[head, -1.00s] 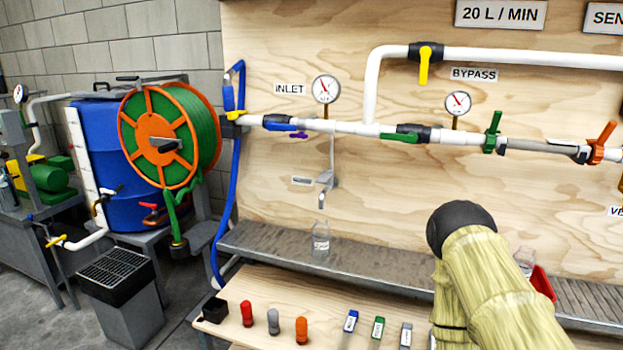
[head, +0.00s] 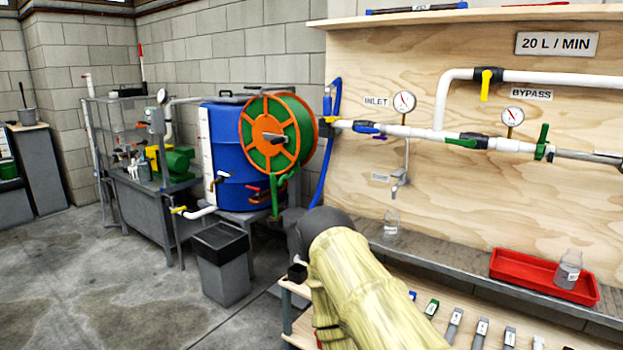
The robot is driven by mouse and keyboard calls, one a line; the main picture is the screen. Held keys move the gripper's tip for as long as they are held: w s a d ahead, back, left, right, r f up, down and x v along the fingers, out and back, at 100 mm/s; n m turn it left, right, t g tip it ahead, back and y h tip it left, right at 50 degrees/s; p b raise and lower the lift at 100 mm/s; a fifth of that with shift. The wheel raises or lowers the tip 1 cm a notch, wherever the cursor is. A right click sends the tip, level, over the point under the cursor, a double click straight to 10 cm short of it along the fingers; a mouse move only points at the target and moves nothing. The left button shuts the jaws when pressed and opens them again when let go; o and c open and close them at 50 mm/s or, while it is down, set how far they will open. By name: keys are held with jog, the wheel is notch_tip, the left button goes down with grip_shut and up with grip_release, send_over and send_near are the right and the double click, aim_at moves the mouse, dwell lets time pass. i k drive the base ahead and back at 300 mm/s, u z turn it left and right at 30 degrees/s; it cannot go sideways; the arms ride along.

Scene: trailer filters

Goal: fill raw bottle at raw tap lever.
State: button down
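A small clear bottle (head: 391,222) stands upright on the grey metal ledge (head: 470,268), below the spout of the small raw tap (head: 399,184). A small label whose text I cannot read is beside the tap. A purple lever (head: 380,138) sits under the inlet pipe, just left of the tap's down-pipe. I cannot tell how full the bottle is or whether water runs. A second clear bottle (head: 568,270) stands at the red tray. My arm, in a pale yellow sleeve with a dark rounded joint, crosses the bottom middle. My gripper is out of view.
A red tray (head: 515,268) lies on the ledge at right. A lower bench holds several tagged items (head: 455,322). A hose reel (head: 275,138), a blue barrel (head: 232,190) and a grey bin (head: 221,265) stand left of the board. Open concrete floor (head: 90,280) lies at left.

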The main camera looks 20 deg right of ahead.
aim_at(397, 174)
jog(key=u, duration=0.35)
jog(key=k, duration=0.5)
jog(key=u, duration=0.65)
jog(key=i, duration=2.4)
jog(key=z, duration=1.45)
jog(key=i, duration=0.9)
jog(key=z, duration=1)
